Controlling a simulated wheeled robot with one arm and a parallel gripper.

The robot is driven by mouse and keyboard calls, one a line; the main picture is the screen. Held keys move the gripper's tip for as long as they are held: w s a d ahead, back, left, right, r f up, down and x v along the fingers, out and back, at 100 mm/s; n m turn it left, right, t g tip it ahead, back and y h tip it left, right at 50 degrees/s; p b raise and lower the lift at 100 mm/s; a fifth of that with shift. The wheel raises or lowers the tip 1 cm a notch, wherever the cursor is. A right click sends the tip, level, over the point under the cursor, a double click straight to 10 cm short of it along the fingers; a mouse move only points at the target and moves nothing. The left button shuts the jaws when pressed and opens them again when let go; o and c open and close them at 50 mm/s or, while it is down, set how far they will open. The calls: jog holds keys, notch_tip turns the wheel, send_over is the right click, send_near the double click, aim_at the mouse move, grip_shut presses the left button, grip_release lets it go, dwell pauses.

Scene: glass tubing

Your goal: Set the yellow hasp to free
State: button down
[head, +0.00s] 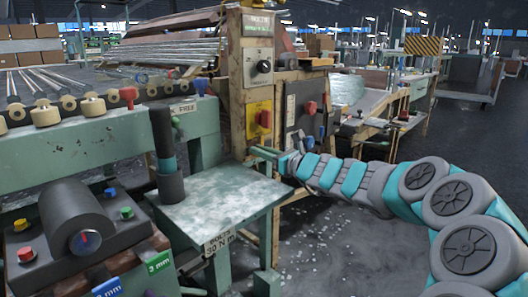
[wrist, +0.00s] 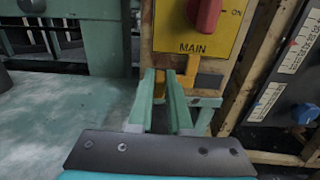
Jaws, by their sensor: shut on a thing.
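A yellow plate marked MAIN (wrist: 195,45) with a red knob (wrist: 205,14) is on the wooden post ahead. The red knob also shows in the head view (head: 265,119). Just under the plate, a yellow-orange piece, seemingly the yellow hasp (wrist: 160,84), shows between the green fingers of my gripper (wrist: 162,76). Its jaws are shut on it. More yellow (wrist: 190,70) shows right of the right finger. The fingers hide much of the hasp, so I cannot tell its setting. In the head view my gripper (head: 264,153) reaches the post from the right.
A worn green table (head: 225,208) is below and left of my gripper, with a dark cylinder (head: 170,187) standing at its back left. A grey panel with a red knob (head: 311,107) is right of the post. A FREE label (head: 183,107) is on the green frame at left.

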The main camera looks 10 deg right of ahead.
jog(key=shift+a, duration=0.15)
jog(key=c, duration=0.8)
grip_release()
jog(key=shift+s, duration=0.1)
jog(key=shift+c, duration=0.2)
jog(key=v, duration=0.7)
jog(key=shift+s, duration=0.35)
